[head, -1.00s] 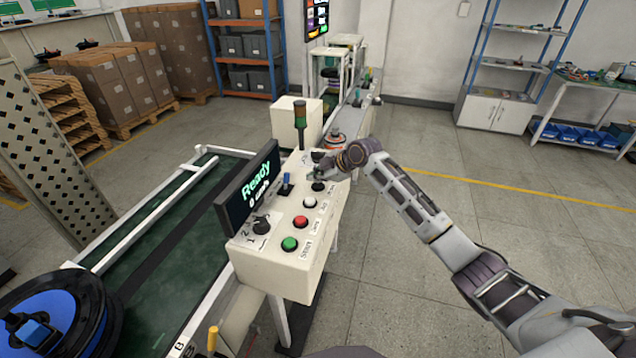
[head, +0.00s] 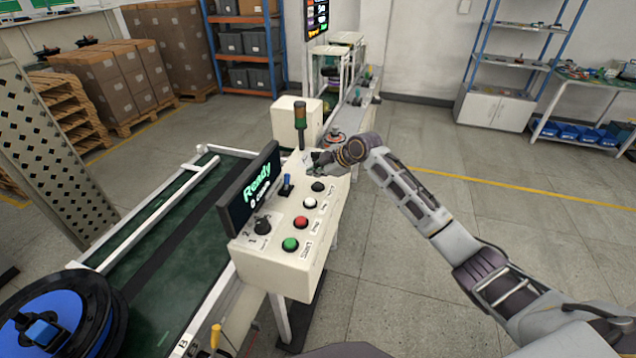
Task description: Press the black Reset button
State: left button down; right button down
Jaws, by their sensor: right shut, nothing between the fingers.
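The black button (head: 318,186) is the rearmost in a row on the sloped top of a white control box (head: 275,272). In front of it in the row are a white button (head: 310,202), a red button (head: 301,222) and a green button (head: 290,244). My right gripper (head: 311,170) is over the far end of the panel, just behind the black button and apart from it in the picture. It is shut and empty; its fingertips are small and dark here. My left gripper is out of view.
A screen (head: 249,188) reading "Ready" stands along the panel's left side. A blue-topped lever (head: 287,182) and a black selector knob (head: 263,226) are also on the panel. A signal light (head: 300,115) rises behind. The floor to the right is clear.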

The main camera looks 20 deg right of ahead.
aim_at(317, 185)
jog(key=shift+r+p, duration=1.4)
jog(key=shift+r, duration=0.45)
jog(key=shift+s+f, duration=0.1)
jog(key=shift+f, duration=0.05)
